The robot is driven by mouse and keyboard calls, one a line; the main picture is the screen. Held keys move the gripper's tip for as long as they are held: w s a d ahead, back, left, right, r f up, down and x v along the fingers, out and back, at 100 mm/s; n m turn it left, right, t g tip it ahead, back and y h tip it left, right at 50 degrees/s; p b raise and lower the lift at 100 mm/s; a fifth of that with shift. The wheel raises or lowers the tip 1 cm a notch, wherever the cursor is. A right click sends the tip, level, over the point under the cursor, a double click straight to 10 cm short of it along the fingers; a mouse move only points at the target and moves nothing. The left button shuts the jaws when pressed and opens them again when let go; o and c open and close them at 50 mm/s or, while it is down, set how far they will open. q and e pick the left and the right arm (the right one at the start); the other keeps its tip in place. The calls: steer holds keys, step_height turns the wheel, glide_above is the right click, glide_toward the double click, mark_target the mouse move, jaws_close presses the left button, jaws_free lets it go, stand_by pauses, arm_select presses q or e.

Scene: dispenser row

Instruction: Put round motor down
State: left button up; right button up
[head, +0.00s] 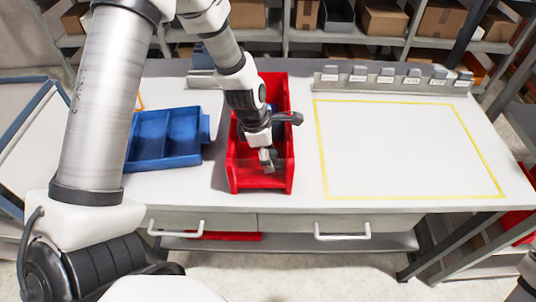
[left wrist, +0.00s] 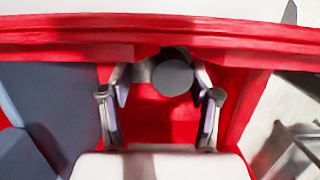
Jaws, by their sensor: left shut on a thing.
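My left gripper (head: 266,160) reaches down into the long red bin (head: 235,170) on the table, near the bin's front end. In the left wrist view the two fingers of the left gripper (left wrist: 160,88) are shut on the round motor (left wrist: 172,77), a grey piece with a round dark face. The motor is between the fingertips, close to the red bin wall (left wrist: 60,40). In the head view the motor is mostly hidden by the gripper; I cannot tell whether it touches the bin floor.
A blue divided tray (head: 165,140) lies left of the red bin. A yellow-outlined area (head: 400,150) on the white table at the right is bare. A row of labelled grey dispensers (head: 395,78) stands behind it. Shelves with cardboard boxes (head: 385,18) are at the back.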

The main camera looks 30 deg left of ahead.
arm_select(q)
steer(key=shift+f, duration=0.1)
steer(key=o, duration=1.3)
steer(key=shift+o, duration=0.2)
steer(key=shift+r, duration=0.45)
steer(key=p+v, duration=0.3)
steer(key=v, duration=0.2)
steer(key=shift+r, duration=0.2)
steer(key=b+v, duration=0.1)
steer(key=v, duration=0.5)
